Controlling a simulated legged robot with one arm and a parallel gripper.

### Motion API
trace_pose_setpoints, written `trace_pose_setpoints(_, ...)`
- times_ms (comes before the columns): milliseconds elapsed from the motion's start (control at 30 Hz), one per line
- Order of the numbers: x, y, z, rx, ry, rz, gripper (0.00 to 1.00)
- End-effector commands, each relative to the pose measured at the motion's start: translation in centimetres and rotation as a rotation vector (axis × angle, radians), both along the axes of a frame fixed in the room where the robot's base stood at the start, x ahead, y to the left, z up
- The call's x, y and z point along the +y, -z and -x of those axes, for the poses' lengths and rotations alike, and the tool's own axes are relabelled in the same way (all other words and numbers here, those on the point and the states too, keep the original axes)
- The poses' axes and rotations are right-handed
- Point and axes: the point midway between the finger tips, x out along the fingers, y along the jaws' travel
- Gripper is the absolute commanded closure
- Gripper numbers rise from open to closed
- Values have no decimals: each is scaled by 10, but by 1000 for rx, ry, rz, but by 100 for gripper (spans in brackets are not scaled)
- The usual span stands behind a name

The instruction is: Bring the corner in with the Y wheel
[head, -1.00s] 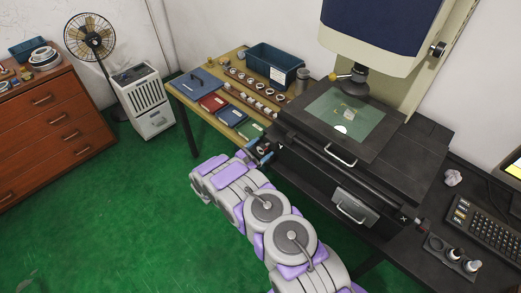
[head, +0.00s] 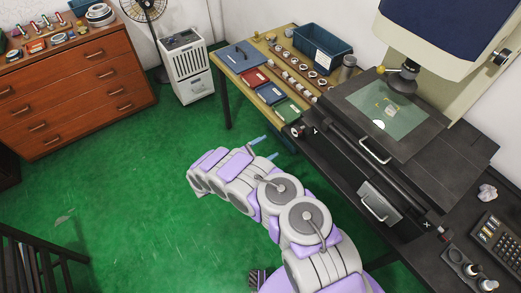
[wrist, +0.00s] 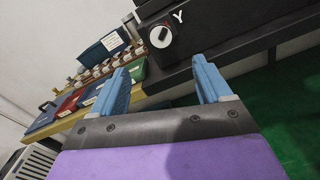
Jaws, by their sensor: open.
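The Y wheel (head: 297,131) is a dark knob with a pale face at the left end of the black measuring machine's base. In the wrist view the Y wheel (wrist: 160,38) shows a red mark beside a white Y. My gripper (head: 266,148) is open and empty, apart from the wheel, to its lower left in the head view. In the wrist view the wheel lies beyond and above the gap between my blue fingers (wrist: 160,68). A small pale part (head: 391,111) sits on the lit glass stage (head: 413,121); its corner is too small to make out.
A yellow-topped bench (head: 245,42) with coloured boxes, rings and a blue bin (head: 322,48) adjoins the machine. The X wheel (head: 443,233) is at the machine's front right. A white heater (head: 188,68) and wooden drawers (head: 75,85) stand left. Green floor is open between.

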Motion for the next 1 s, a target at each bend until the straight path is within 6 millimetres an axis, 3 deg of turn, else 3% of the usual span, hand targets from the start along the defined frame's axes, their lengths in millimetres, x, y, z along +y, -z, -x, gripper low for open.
trace_pose_setpoints(233, 19, 1, 13, 2, -2, -2, 22)
trace_pose_setpoints(667, 17, -4, 12, -3, 8, -3, 22)
trace_pose_setpoints(833, -12, -37, 5, -27, 88, -16, 22)
trace_pose_setpoints(1000, -62, -97, 4, -70, 236, -61, 22)
